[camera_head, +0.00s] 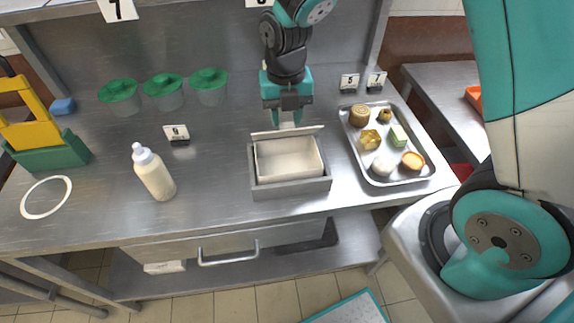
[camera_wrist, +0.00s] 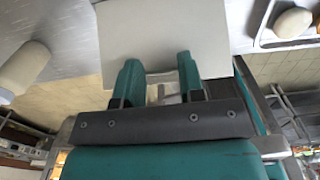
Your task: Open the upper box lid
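The upper box (camera_head: 325,186) is a grey open-topped box on the steel counter, with a pale empty interior in view. Its lid (camera_head: 263,135) stands raised along the box's back edge and shows almost edge-on. In the wrist view the lid (camera_wrist: 165,38) is a flat pale panel just beyond my fingertips. My gripper (camera_head: 289,116) points down directly behind the raised lid. In the wrist view my gripper (camera_wrist: 160,78) has its two teal fingers apart. A small pale bar shows between them; I cannot tell whether they touch it.
A tray (camera_head: 376,184) of small foods lies right of the box. A white bottle (camera_head: 153,172) and white ring (camera_head: 46,197) are at left. Green-lidded tubs (camera_head: 164,91) stand behind. A drawer (camera_head: 226,246) is below the counter. The counter between bottle and box is clear.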

